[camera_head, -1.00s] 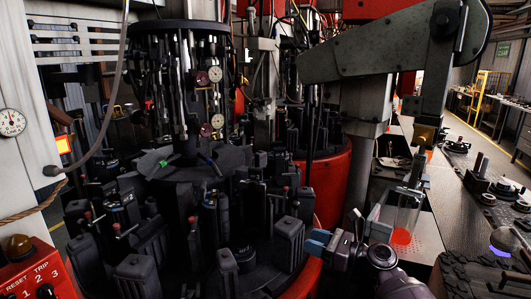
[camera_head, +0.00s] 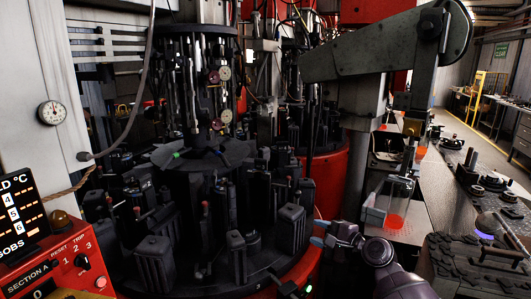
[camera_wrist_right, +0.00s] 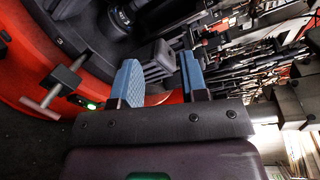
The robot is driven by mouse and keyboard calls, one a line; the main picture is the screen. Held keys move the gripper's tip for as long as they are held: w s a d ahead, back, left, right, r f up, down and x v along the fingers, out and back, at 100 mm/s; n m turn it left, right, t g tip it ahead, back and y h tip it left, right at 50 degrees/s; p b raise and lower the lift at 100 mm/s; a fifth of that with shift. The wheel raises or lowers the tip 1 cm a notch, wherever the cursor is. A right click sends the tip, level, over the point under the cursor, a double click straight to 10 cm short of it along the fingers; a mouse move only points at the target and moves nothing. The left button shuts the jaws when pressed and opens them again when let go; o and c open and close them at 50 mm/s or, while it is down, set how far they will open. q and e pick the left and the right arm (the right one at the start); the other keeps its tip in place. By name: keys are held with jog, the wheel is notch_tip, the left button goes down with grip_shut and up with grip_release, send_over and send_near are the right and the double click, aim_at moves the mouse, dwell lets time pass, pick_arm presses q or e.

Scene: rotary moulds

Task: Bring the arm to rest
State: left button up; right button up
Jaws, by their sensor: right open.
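My right gripper (camera_head: 321,233) is in front of the red rim of the rotary mould machine (camera_head: 333,190), at the lower middle of the head view. Its blue fingers are apart in the right wrist view (camera_wrist_right: 162,80), with nothing between them. The dark mould blocks and red rim lie beyond the fingertips there. My right forearm (camera_head: 385,280) comes in from the bottom of the head view. My left gripper does not show.
A red control box (camera_head: 55,262) with a display stands at the lower left. A T-handle (camera_wrist_right: 55,88) and green light are left of the fingers in the wrist view. A clear vessel with orange contents (camera_head: 396,205) and a bench (camera_head: 425,225) stand to the right.

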jog(key=s+d+f+n+h, duration=0.4)
jog(key=s+f, duration=0.3)
jog(key=s, duration=0.5)
jog(key=s+d+f+n+h, duration=0.4)
jog(key=s+f, duration=0.4)
jog(key=s, duration=0.4)
jog(key=s+d+f+n+h, duration=0.3)
jog(key=s+d+f+n, duration=0.2)
jog(key=s, duration=0.8)
notch_tip(320, 180, down, 3)
jog(key=shift+f+n+h, duration=0.2)
jog(key=shift+n+h, duration=0.2)
jog(key=shift+n, duration=0.4)
